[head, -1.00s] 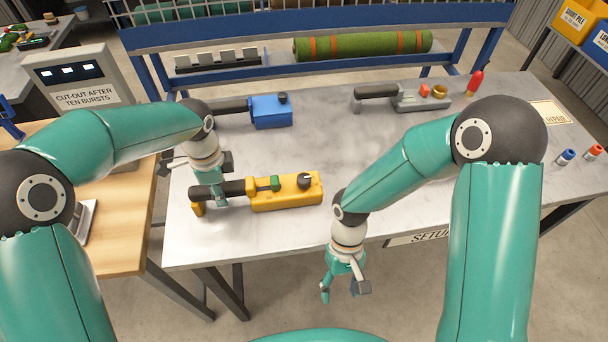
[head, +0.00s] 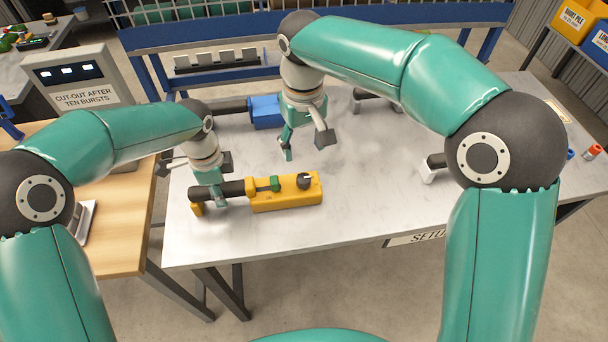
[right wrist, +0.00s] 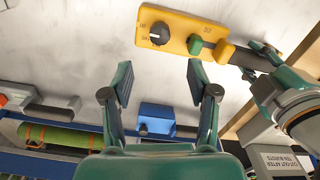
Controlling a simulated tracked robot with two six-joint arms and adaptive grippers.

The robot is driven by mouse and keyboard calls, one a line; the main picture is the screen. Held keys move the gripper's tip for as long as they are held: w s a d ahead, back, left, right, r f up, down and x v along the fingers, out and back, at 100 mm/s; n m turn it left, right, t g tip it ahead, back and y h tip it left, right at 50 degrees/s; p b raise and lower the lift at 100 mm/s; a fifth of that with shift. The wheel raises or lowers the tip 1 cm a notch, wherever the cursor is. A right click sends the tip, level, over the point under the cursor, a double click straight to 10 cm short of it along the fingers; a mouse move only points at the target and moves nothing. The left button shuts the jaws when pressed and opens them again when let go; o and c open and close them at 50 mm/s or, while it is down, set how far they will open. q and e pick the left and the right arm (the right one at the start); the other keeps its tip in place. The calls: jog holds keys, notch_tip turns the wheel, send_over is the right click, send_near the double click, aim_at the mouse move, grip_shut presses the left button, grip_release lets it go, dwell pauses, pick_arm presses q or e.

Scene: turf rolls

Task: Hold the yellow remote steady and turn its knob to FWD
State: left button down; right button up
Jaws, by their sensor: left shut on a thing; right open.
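The yellow remote (head: 298,196) lies on the grey table, with a dark handle (head: 232,189) at its left end. Its black knob (head: 303,181) sits near the right end, and a green part (head: 275,184) is nearer the handle. In the right wrist view the knob (right wrist: 158,33) has a white mark; the lettering around it is too small to read. My left gripper (head: 208,198) is shut on the remote's handle. My right gripper (head: 305,148) is open and empty, above the table behind the remote; its spread fingers (right wrist: 160,82) are apart from the knob.
A blue remote (head: 266,111) lies behind, left of my right gripper. A grey device (head: 375,102) is partly hidden by my right arm. A black-and-white item (head: 432,170) lies to the right. A console (head: 75,75) reads "CUT-OUT AFTER TEN BURSTS".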

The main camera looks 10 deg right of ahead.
aim_at(304, 178)
pick_arm(q)
jog(key=shift+s+f, duration=0.2)
jog(key=shift+f, duration=0.05)
pick_arm(e)
notch_tip(304, 178, down, 11)
jog(key=shift+r, duration=0.1)
grip_shut()
dwell(0.3)
